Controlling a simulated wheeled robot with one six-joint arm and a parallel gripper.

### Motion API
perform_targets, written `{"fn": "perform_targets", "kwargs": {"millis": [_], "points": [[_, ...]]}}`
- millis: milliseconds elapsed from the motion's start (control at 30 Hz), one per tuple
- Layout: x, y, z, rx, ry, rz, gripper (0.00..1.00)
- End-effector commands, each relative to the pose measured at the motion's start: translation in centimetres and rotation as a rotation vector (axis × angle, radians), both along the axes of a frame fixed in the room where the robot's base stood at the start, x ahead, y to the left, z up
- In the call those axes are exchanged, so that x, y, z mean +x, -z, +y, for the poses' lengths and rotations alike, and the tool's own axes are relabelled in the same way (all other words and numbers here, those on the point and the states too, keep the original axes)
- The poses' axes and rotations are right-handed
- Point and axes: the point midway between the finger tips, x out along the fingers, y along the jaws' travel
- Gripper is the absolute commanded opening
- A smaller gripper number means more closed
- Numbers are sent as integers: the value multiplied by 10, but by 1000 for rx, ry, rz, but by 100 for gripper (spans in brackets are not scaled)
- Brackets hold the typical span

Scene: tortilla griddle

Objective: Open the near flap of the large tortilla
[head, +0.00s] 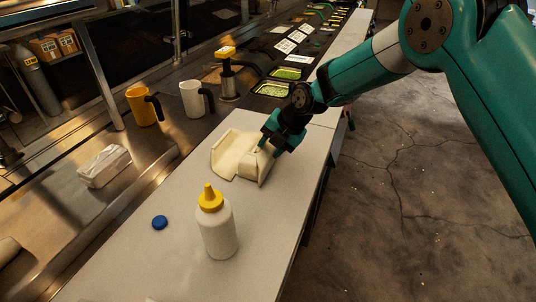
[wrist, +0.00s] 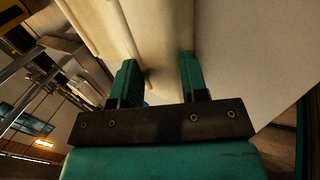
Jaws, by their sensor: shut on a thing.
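The large tortilla (head: 224,158) lies on the pale counter, cream coloured and partly folded. Its left part curls up as a raised edge, and a folded, rolled part stands on the right. My gripper (head: 268,146) is at that right part, shut on the tortilla's flap. In the wrist view a pale sheet of the tortilla (wrist: 160,35) passes between the two green fingers (wrist: 160,78). The fingers hide part of the flap in the head view, so its exact grip point is hard to see.
A white squeeze bottle (head: 217,229) with a yellow tip stands in front of the tortilla, and a blue cap (head: 160,222) lies left of it. A white mug (head: 192,99) and a yellow mug (head: 142,106) stand behind. The counter's (head: 262,263) front right is bare.

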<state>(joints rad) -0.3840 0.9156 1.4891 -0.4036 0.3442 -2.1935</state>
Motion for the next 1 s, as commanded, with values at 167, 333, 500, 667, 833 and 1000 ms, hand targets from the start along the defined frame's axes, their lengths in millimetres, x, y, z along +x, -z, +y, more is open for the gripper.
{"fn": "perform_targets", "kwargs": {"millis": [167,333,500,667,833,1000], "points": [[-2,9,-9,142,0,-60,17],[-4,11,-18,259,1,-103,17],[-7,14,-25,370,-1,-145,17],[-10,18,-31,469,-1,-181,16],[-12,22,-37,569,-1,-216,16],[-14,24,-42,660,-1,-249,16]]}}
